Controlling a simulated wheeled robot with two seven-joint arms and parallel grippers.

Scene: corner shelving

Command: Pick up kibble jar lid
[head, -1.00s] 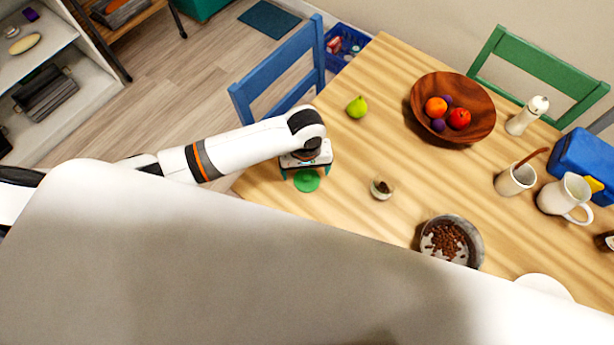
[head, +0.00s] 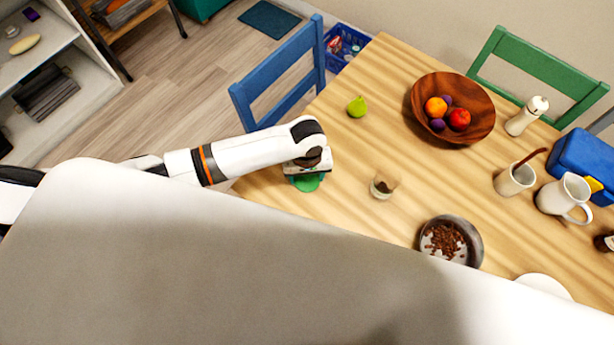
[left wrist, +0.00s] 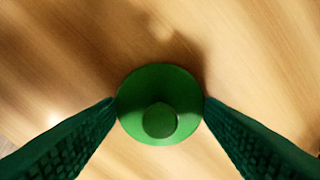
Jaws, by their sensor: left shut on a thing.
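The kibble jar lid is a round green disc (head: 308,184) with a small round knob on top. It is at the near left part of the wooden table. In the left wrist view the lid (left wrist: 160,84) sits between the two dark green fingers, which touch its left and right edges. My left gripper (head: 307,180) points down over the lid and is shut on it. It hides part of the lid in the head view. I cannot tell whether the lid touches the table. A small open glass jar (head: 383,187) with dark contents stands to its right. My right gripper is not in view.
A blue chair (head: 283,62) is beyond the left edge. Bare tabletop surrounds the lid.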

